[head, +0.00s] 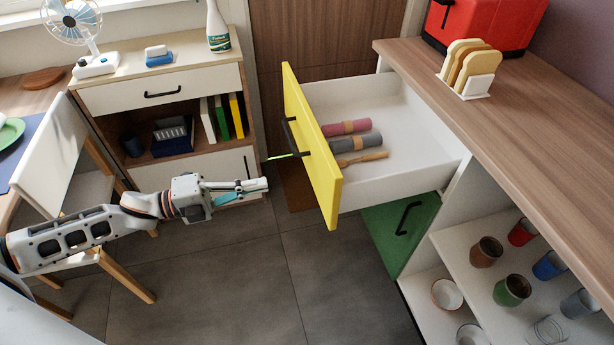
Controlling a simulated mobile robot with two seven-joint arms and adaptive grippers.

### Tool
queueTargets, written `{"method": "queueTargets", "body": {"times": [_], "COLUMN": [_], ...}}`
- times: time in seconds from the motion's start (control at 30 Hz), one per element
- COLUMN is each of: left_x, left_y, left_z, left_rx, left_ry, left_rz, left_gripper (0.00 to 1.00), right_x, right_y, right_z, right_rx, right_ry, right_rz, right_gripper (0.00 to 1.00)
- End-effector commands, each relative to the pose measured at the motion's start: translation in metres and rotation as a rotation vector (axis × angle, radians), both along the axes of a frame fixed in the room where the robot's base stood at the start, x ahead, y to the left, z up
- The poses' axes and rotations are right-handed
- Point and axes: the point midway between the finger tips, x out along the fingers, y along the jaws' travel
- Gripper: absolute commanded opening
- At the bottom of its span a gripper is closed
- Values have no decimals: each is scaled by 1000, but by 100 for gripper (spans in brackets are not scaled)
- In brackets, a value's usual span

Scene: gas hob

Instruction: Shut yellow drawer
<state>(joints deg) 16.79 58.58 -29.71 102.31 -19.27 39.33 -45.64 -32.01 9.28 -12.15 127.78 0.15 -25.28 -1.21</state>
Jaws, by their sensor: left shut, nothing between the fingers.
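The yellow drawer (318,165) stands pulled out from the counter on the right, its yellow front facing left. A dark bar handle (291,138) is on that front. Inside the white drawer box lie a pink roll (347,127), a grey roll (356,144) and a wooden utensil (362,158). My left gripper (266,184) is shut and empty, to the left of the drawer front and lower than the handle in the picture. A gap shows between the fingertips and the yellow front. My right gripper is not in view.
A green panel with a dark handle (386,238) is below the drawer. Open shelves with several cups (512,290) are at the lower right. The wooden countertop (520,130) bears a red toaster (487,22). A cabinet (160,95) stands at the back left; the floor between is clear.

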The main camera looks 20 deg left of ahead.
Motion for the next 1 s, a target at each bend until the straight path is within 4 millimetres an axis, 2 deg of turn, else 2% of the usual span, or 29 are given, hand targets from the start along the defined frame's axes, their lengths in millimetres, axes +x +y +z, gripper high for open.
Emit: {"method": "queueTargets", "body": {"times": [0.4,0.6,0.8,1.0], "left_x": [41,55,61,62], "left_y": [-61,-82,-91,-92], "left_z": [0,-1,-1,-1], "left_rx": [-3,-2,-1,-1], "left_ry": [1,3,4,4], "left_rz": [0,1,1,1], "left_gripper": [0,0,0,0], "right_x": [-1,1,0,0], "right_y": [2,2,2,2], "right_z": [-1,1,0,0], "right_rx": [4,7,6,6], "right_ry": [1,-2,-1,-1], "right_rz": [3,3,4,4], "right_gripper": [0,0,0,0]}}
